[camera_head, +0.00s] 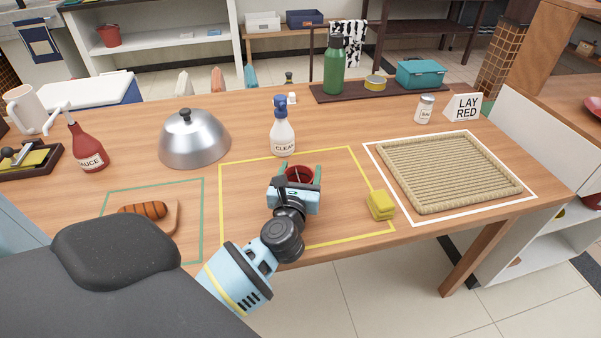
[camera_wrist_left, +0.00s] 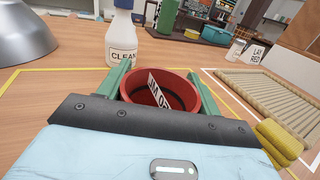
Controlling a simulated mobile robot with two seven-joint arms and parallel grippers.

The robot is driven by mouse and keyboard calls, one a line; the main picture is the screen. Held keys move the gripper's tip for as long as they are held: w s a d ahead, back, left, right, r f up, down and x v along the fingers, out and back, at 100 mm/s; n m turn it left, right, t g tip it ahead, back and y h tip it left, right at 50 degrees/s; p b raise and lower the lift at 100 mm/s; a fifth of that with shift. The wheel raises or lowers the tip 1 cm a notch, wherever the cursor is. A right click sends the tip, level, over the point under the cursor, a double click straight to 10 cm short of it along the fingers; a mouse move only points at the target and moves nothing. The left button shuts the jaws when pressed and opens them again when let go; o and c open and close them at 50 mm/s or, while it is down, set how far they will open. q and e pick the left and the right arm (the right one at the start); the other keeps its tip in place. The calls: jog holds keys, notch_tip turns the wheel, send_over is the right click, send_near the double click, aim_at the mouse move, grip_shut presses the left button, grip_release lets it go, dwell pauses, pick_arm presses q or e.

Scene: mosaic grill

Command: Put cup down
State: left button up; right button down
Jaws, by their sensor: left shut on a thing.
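A red cup (camera_head: 299,175) is between the fingers of my left gripper (camera_head: 299,178), inside the yellow outlined area of the table. The left wrist view shows the red cup (camera_wrist_left: 160,88) upright, with a white lettered label inside it. The green fingers of my left gripper (camera_wrist_left: 162,92) are shut on its two sides. The cup's base is hidden by the gripper, so I cannot tell if it touches the table. My right gripper is not in view.
A white spray bottle (camera_head: 282,135) stands behind the cup. A yellow sponge (camera_head: 381,205) lies to the right, near a woven mat (camera_head: 447,172) in a white outline. A metal dome (camera_head: 194,140) and sausages on a board (camera_head: 150,212) are to the left.

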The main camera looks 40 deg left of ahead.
pick_arm(q)
jog(key=shift+f, duration=0.15)
jog(key=o, duration=1.1)
jog(key=shift+s+d+r, duration=0.1)
jog(key=shift+r, duration=0.1)
jog(key=v, duration=1.1)
jog(key=shift+s+d+b, duration=0.15)
jog(key=shift+s+b, duration=0.2)
jog(key=shift+b, duration=0.05)
